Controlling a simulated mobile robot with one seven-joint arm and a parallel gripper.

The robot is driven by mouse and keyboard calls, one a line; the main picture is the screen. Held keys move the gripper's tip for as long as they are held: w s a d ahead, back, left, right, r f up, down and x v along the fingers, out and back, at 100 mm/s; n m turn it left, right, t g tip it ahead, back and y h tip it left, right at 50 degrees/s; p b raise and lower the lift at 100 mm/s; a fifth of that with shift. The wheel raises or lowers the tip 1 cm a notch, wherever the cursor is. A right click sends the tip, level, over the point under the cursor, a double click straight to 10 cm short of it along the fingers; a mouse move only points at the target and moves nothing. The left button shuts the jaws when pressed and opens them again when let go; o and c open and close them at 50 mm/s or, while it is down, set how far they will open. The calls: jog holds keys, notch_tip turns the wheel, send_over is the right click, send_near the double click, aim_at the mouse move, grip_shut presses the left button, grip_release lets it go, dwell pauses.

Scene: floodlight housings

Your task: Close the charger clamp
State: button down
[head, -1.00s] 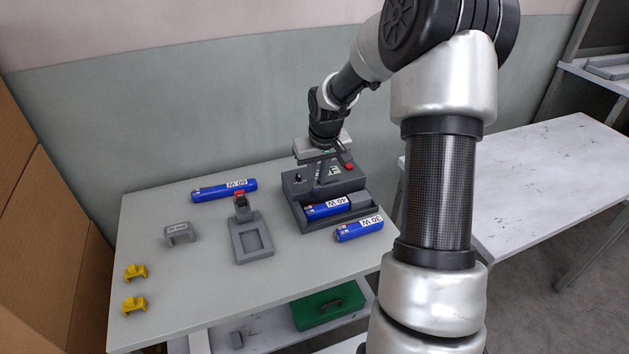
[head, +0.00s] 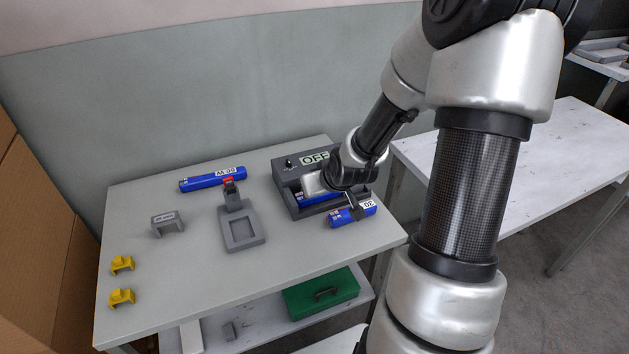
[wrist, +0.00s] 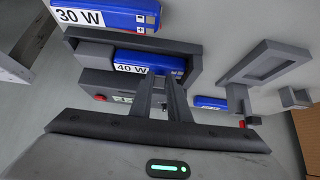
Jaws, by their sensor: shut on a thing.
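The dark grey charger (head: 284,166) stands at the back right of the table, its display reading OFF. A blue 40 W battery (head: 312,198) lies in its bay; it also shows in the wrist view (wrist: 150,63). My gripper (wrist: 160,80) is low over the front of the charger, beside the 40 W battery, tilted forward. Its fingers are close together, shut on what seems to be the charger's clamp. The clamp itself is mostly hidden by the fingers and wrist, so I cannot tell its exact angle.
A blue 30 W battery (head: 345,217) lies just in front of the charger, close to my gripper. A 60 W battery (head: 205,180), a grey fixture with a red-tipped part (head: 240,245), a grey bracket (head: 167,223) and yellow pieces (head: 121,298) lie to the left.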

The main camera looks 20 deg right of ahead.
jog(key=shift+s+f, duration=0.3)
jog(key=shift+f, duration=0.2)
jog(key=shift+s+f, duration=0.25)
jog(key=shift+f, duration=0.3)
jog(key=c, duration=1.7)
grip_release()
jog(key=shift+w, duration=0.1)
jog(key=shift+r, duration=0.3)
